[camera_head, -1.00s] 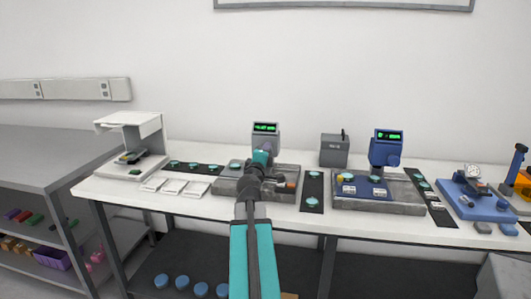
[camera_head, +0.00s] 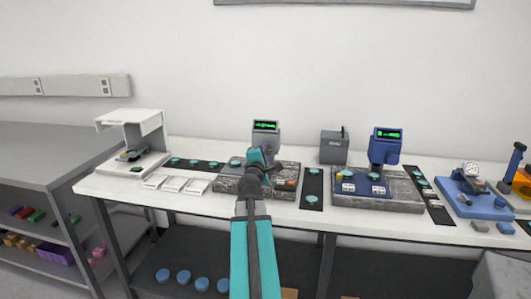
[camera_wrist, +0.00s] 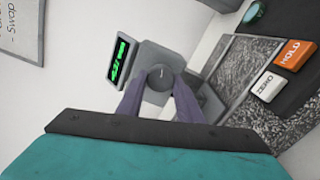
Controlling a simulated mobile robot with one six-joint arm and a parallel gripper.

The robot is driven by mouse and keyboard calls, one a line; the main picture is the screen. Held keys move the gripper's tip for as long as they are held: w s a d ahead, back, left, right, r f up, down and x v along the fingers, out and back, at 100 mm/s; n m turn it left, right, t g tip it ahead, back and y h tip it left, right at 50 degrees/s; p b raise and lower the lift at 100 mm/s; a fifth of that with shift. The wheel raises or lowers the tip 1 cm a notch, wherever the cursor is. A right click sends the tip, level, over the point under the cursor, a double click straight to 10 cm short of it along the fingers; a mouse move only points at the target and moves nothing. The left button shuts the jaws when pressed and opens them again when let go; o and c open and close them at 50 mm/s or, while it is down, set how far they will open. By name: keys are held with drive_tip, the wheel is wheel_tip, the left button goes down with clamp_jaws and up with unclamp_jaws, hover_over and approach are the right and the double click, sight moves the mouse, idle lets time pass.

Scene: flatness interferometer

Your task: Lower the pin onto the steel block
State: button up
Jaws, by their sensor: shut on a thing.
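A grey gauge head with a green-lit display (camera_head: 265,127) stands on a speckled granite base (camera_head: 284,190). In the wrist view, the display (camera_wrist: 118,60) sits at the left of the head and a dark round knob (camera_wrist: 160,76) is at its middle. My gripper (camera_wrist: 160,88) has its two purple-grey fingers on either side of this knob and is shut on it. In the head view, my arm covers the fingers and the front of the gauge. I cannot make out the pin's tip or the steel block beneath it, so the gap between them cannot be told.
An orange HOLD button (camera_wrist: 293,54) and a white ZERO button (camera_wrist: 266,84) lie right of my fingers. A blue gauge (camera_head: 386,145) and a grey box (camera_head: 334,147) stand to the right. White trays (camera_head: 174,184) and a white stand (camera_head: 137,140) are left.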

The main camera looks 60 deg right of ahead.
drive_tip(key=o, duration=1)
drive_tip(key=shift+o, duration=0.2)
drive_tip(key=shift+a, duration=0.1)
drive_tip(key=shift+v, duration=1.4)
drive_tip(key=shift+a+f+b, duration=0.1)
drive_tip(key=shift+b, duration=0.8)
drive_tip(key=shift+s+a, duration=0.1)
drive_tip(key=b, duration=0.2)
drive_tip(key=shift+s+a+b, duration=0.15)
drive_tip(key=shift+a+b, duration=0.25)
drive_tip(key=b+v, duration=0.1)
drive_tip(key=b, duration=0.3)
drive_tip(key=shift+a, duration=0.35)
